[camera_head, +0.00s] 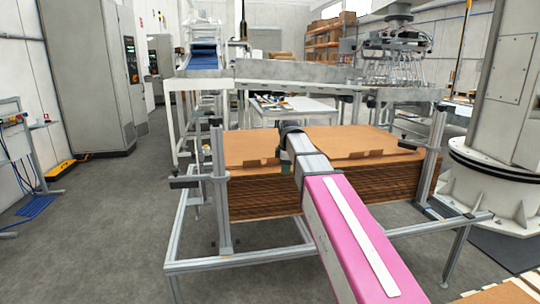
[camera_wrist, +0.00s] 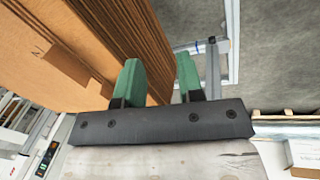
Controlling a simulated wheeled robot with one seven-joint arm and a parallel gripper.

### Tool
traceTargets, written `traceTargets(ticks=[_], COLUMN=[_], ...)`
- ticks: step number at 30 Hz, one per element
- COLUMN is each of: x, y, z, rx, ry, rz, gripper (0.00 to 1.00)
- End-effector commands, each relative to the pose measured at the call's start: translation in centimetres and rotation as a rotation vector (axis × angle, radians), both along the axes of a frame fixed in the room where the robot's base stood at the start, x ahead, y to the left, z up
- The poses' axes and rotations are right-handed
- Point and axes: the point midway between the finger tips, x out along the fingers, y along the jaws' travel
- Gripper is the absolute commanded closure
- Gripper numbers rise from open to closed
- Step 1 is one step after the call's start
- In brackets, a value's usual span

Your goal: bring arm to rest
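My gripper (camera_wrist: 159,80) shows in the wrist view as two green fingers on a dark bar. The fingers stand apart with nothing between them. The stack of brown cardboard sheets (camera_wrist: 55,35) is beside and beyond the fingers at the upper left of that view; I cannot tell how near it is. In the head view my pink and grey arm reaches forward from the bottom right over the cardboard stack (camera_head: 255,147). The fingers are hidden there behind the arm.
A metal frame (camera_head: 240,262) with upright posts surrounds the stack. A white table (camera_head: 305,113) and a conveyor (camera_head: 290,72) stand behind it. A large white machine base (camera_head: 492,185) is on the right. Grey cabinets (camera_head: 85,75) stand at left. Floor at the left front is clear.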

Motion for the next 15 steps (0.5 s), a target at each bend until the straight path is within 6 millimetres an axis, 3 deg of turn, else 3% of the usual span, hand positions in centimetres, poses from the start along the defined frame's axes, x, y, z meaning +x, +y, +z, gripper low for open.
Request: traceTargets(ticks=[8,15], x=[-3.8,-9.0], y=[-2.9,-6.3], z=[-7.7,-16.1], rx=[0.041,0.085], ry=[0.052,0.106], rz=[-0.279,-0.641], gripper=[0.65,0.65])
